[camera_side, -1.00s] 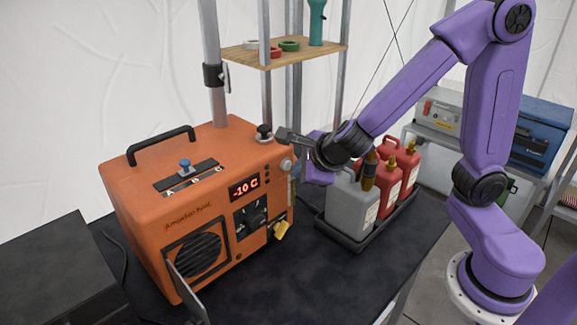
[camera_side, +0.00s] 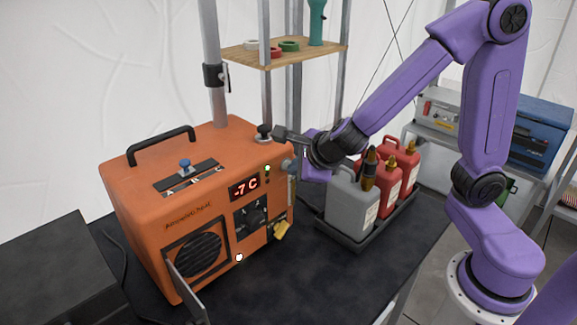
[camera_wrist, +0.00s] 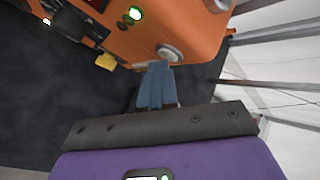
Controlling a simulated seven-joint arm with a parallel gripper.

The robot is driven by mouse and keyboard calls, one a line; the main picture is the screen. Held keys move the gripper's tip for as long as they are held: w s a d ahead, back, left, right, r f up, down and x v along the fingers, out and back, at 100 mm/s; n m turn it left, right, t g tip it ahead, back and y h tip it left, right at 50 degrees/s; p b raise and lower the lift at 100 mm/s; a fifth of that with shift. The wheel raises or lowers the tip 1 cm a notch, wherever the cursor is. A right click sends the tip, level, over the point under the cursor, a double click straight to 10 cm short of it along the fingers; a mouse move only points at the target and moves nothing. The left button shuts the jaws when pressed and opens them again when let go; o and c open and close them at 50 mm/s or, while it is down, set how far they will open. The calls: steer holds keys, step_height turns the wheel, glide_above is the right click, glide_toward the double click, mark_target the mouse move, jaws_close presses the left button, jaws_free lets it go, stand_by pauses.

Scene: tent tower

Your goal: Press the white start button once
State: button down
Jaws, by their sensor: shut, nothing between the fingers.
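In the side view the pale button (camera_side: 287,164) shows at the upper right of the orange heater (camera_side: 140,205). My gripper (camera_wrist: 158,72) is shut and empty, its fingertips close beside the button in the wrist view. In the side view my gripper (camera_side: 281,133) is by the heater's upper right corner. I cannot tell whether it touches. The display (camera_side: 244,188) reads -7 C. A green lamp (camera_wrist: 135,13) and a white lamp (camera_side: 239,257) are lit.
A black knob or cap (camera_side: 264,132) stands on the heater's top near my gripper. A tray (camera_side: 345,240) of grey and red jugs is to the right. A yellow part (camera_side: 281,230) sticks out of the heater front. A wooden shelf (camera_side: 240,54) hangs behind.

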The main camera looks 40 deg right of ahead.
steer(key=shift+s, duration=0.9)
steer(key=shift+s, duration=2.5)
